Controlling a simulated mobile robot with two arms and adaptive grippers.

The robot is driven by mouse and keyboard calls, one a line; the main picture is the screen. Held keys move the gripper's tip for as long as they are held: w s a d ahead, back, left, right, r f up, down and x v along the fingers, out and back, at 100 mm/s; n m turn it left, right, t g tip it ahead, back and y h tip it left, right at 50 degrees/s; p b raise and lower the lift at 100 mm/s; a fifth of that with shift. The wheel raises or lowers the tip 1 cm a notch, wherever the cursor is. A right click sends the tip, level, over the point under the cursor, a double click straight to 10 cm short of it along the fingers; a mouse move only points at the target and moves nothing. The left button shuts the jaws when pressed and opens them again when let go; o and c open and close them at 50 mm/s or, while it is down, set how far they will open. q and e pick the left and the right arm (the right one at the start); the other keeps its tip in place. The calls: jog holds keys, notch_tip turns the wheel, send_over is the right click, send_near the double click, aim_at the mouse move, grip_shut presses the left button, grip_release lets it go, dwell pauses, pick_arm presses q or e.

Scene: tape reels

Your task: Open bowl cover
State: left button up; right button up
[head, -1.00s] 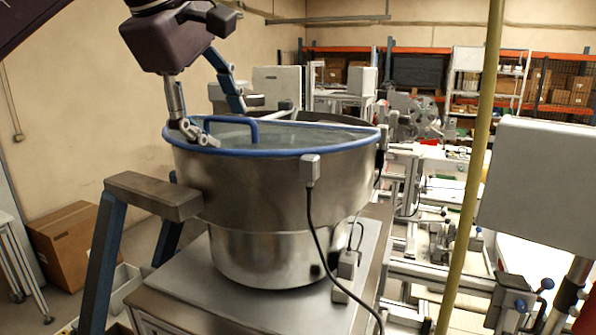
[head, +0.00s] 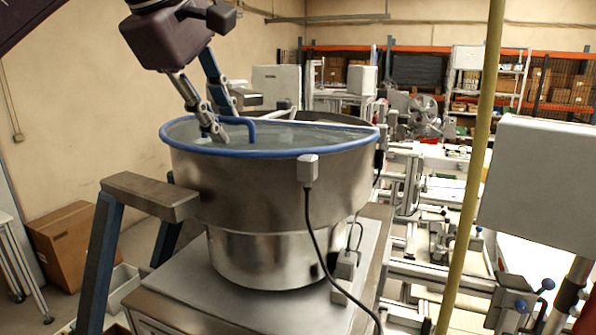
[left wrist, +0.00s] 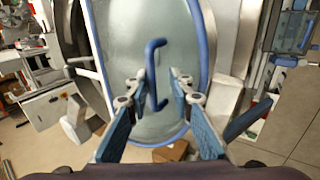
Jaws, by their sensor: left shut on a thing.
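The large steel bowl (head: 270,190) stands on a metal base. Its cover (head: 290,138), pale and translucent with a blue rim, lies over the near part of the bowl, looking flat. It fills the middle of the left wrist view (left wrist: 120,50). The blue bar handle (head: 243,121) stands on the cover near its left side. My left gripper (head: 227,122) comes down from above and is shut on the handle. In the left wrist view the handle (left wrist: 152,72) runs between the two fingers, partly beside their tips. My right gripper is not in view.
A yellow pole (head: 470,170) rises right of the bowl, with a pale box-shaped panel (head: 540,175) beyond it. A cable hangs down the bowl's front from a small grey box (head: 308,170). A cardboard box (head: 65,245) stands on the floor at left.

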pick_arm(q)
jog(key=shift+s+f, duration=0.2)
jog(key=shift+f, duration=0.4)
jog(key=shift+w+d+r+g+p, duration=0.1)
jog(key=shift+w+r+g+p, duration=0.15)
jog(key=shift+r, duration=0.25)
jog(key=shift+w+d+r+g+p, duration=0.1)
jog(key=shift+w+r+g+p, duration=0.05)
jog(key=shift+r+p, duration=0.25)
grip_shut()
jog(key=shift+w+r, duration=0.1)
jog(key=shift+r, duration=0.2)
jog(key=shift+v, duration=0.9)
jog(key=shift+a+r, duration=0.1)
jog(key=shift+r, duration=0.25)
